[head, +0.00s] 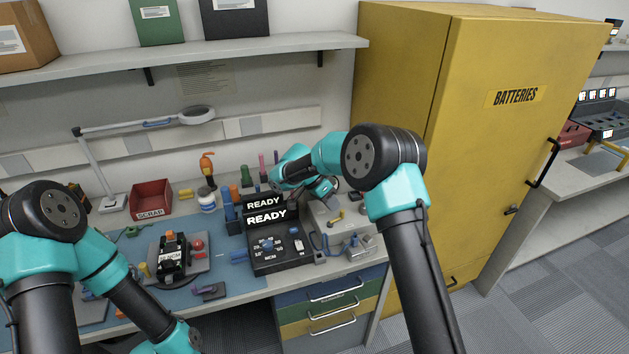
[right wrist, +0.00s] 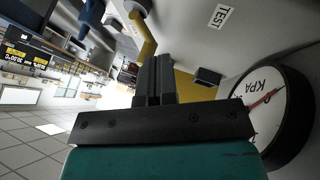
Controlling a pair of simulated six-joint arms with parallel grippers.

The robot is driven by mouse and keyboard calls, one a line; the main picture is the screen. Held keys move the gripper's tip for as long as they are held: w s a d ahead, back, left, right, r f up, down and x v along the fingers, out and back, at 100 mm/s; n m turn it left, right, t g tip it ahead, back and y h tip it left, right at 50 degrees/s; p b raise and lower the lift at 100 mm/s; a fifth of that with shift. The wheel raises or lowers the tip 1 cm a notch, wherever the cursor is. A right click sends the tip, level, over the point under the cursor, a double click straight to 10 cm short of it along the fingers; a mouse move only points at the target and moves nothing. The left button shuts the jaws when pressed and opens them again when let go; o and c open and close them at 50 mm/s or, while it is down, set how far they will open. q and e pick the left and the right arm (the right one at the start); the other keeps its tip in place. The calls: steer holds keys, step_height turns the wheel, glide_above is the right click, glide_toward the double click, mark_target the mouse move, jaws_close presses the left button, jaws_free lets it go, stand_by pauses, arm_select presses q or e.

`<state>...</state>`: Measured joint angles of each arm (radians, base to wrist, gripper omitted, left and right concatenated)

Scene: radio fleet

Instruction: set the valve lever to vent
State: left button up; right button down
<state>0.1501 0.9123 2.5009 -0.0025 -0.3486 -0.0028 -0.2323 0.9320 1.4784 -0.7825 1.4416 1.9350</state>
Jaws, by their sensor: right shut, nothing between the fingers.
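No VENT mark is readable. My left gripper is out of view below the head view's lower edge.
A round KPA gauge (right wrist: 280,110) stands close beside my right gripper. The black radio unit (head: 282,250) with READY displays sits left of the grey box. The yellow batteries cabinet (head: 480,150) rises to the right. A red scrap bin (head: 151,198) is at the back left.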

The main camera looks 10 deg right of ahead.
steer(key=v, duration=1.6)
steer(key=shift+a, duration=0.15)
steer(key=shift+r, duration=0.15)
